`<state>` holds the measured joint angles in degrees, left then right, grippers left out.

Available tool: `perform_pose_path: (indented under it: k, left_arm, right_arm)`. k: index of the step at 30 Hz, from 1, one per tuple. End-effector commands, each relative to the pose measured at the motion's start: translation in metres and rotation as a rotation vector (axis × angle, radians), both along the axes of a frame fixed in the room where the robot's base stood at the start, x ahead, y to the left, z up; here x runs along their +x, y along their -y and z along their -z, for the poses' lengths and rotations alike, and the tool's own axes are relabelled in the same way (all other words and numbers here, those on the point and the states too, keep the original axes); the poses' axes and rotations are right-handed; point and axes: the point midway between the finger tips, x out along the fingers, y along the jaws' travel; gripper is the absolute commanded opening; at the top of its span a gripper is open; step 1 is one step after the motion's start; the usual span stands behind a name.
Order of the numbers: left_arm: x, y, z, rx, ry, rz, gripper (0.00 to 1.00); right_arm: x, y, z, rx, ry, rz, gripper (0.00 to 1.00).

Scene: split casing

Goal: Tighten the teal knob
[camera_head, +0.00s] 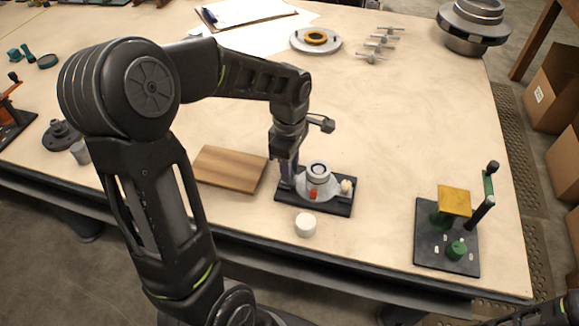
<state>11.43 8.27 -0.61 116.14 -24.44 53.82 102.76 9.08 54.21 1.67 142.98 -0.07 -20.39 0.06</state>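A grey casing (313,187) with a round ring-shaped top stands on a black base plate (340,208) near the table's front edge. A small red part (313,194) is on its front and a cream knob (347,186) at its right. My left gripper (288,184) points down at the casing's left side, close to or touching it; its fingertips are too small and hidden to tell if they are open. I cannot make out a clearly teal knob on the casing. A dark green knob (456,250) sits on a black fixture plate (425,256) at the right.
A white cylinder (305,225) stands before the casing, and a wooden board (229,168) lies left of it. The right fixture carries a yellow plate (454,200) and an upright lever (486,192). Teal parts (47,61) lie far left. The table between casing and fixture is clear.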

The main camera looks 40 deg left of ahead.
Motion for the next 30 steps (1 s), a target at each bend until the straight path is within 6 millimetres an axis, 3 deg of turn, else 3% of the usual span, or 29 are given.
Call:
perform_pose_path:
  k: [7,22,30]
  left_arm:
    - [0.0001,0.0,-0.0002,0.0,0.0,0.0,0.0]
    - [0.0002,0.0,-0.0002,0.0,0.001,0.018,0.0]
    - [0.0003,0.0003,0.0,0.0,0.001,0.118,0.0]
  right_arm:
    - [0.0,0.0,0.0,0.0,0.0,0.0,0.36]
    - [0.0,-0.0001,0.0004,0.0,0.0,0.0,0.36]
    - [0.0,0.0,0.0022,0.0,0.0,0.0,0.36]
